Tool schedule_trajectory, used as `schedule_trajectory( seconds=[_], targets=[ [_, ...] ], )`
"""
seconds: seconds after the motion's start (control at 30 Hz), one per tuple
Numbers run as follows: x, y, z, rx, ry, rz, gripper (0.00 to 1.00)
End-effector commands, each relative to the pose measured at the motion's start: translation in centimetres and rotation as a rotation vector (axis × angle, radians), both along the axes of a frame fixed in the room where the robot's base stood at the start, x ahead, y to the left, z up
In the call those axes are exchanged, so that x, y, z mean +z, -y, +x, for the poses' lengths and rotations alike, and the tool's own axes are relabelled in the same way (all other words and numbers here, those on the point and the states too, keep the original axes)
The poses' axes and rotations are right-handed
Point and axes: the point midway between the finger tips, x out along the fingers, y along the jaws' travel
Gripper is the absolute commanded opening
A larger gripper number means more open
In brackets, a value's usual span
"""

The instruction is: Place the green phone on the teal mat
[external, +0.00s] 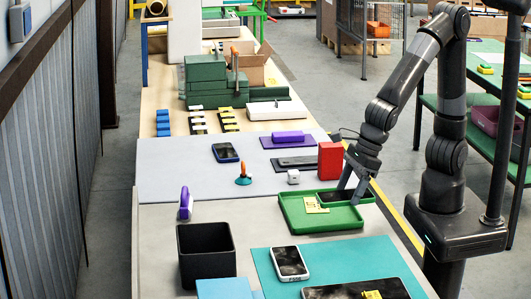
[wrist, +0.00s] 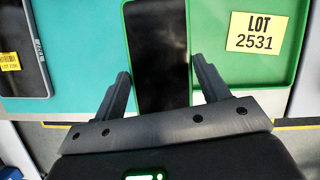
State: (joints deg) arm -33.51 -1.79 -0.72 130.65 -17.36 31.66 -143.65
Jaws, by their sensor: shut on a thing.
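The green phone (wrist: 158,55) has a dark screen and a green edge. My gripper (wrist: 160,72) is shut on it, one finger at each long side. In the external view my gripper (external: 349,196) holds the phone (external: 335,196) over the right side of the green tray; its exact height is hard to tell. The teal mat (external: 335,252) lies on the near table, closer to the camera than the tray. In the wrist view the mat (wrist: 85,55) shows left of the phone.
The green tray (external: 296,222) holds a yellow lot label (external: 316,205). A white-edged phone (external: 290,263) and a dark tablet (external: 345,291) lie on the mat, with bare teal to their upper right. A red box (external: 330,161) stands behind the tray; a black bin (external: 206,255) stands left.

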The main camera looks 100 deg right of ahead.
Motion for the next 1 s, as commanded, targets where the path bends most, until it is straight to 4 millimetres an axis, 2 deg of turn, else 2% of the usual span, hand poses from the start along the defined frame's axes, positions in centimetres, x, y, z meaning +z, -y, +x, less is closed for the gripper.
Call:
schedule_trajectory(
  seconds=[0.03, 0.2, 0.4, 0.57, 0.8, 1.0],
  targets=[
    [-0.8, -1.3, -0.1, 0.007, -0.003, -0.004, 0.31],
    [-3.2, -5.2, -0.4, 0.006, -0.004, -0.003, 0.31],
    [-4.8, -8.0, -0.5, 0.001, -0.001, -0.001, 0.31],
    [-5.6, -8.6, -0.5, -0.001, -0.001, -0.002, 0.31],
    [-8.8, -8.6, -0.5, 0.000, -0.002, -0.001, 0.31],
    [-9.1, -8.6, -0.4, -0.002, 0.001, 0.001, 0.31]
  ],
)
